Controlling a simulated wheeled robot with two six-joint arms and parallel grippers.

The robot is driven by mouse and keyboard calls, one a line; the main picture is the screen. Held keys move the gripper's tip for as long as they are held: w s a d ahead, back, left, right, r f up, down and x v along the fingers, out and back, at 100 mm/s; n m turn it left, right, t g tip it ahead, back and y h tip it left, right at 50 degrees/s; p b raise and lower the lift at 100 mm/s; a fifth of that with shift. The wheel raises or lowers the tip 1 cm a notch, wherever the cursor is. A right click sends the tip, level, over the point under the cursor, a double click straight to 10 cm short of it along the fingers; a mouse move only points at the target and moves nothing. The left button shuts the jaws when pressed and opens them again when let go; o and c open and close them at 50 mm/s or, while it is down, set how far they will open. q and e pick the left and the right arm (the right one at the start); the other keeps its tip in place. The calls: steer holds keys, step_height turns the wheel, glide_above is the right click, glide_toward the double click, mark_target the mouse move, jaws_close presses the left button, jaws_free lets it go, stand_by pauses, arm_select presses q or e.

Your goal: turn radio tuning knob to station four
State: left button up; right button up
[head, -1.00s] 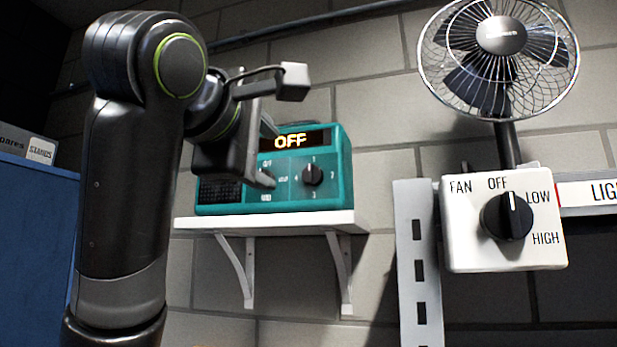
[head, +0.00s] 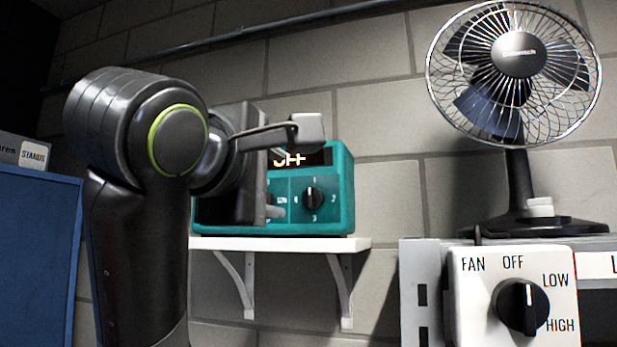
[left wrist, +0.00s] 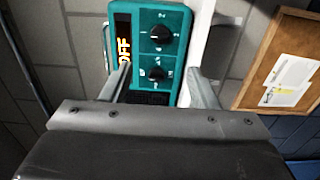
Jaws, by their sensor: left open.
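The teal radio (head: 345,190) stands on a white wall shelf (head: 340,243). Its tuning knob (head: 312,198) is black, with the pointer up at 1; station 4 is on its left. My arm partly hides the display (head: 318,158), which reads OFF in the left wrist view (left wrist: 124,48). My left gripper (head: 274,190) is open in front of the radio's left half. In the left wrist view, the tuning knob (left wrist: 161,34) lies beyond the fingertips. A second black knob (left wrist: 155,73) shows between the open fingers (left wrist: 160,72); contact cannot be told.
A desk fan (head: 515,80) stands at the right above a white fan switch box (head: 475,310) with a black knob (head: 522,307). A blue cabinet (head: 38,250) is at the left. A cork board (left wrist: 280,60) shows in the left wrist view.

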mark_target(310, 198)
arm_select(q)
steer(key=p+x, duration=1.1)
steer(key=x, duration=0.3)
steer(key=shift+w, duration=0.35)
steer(key=shift+d, duration=0.1)
steer(key=shift+f, duration=0.1)
steer(key=shift+c, duration=0.2)
steer(key=c, duration=0.9)
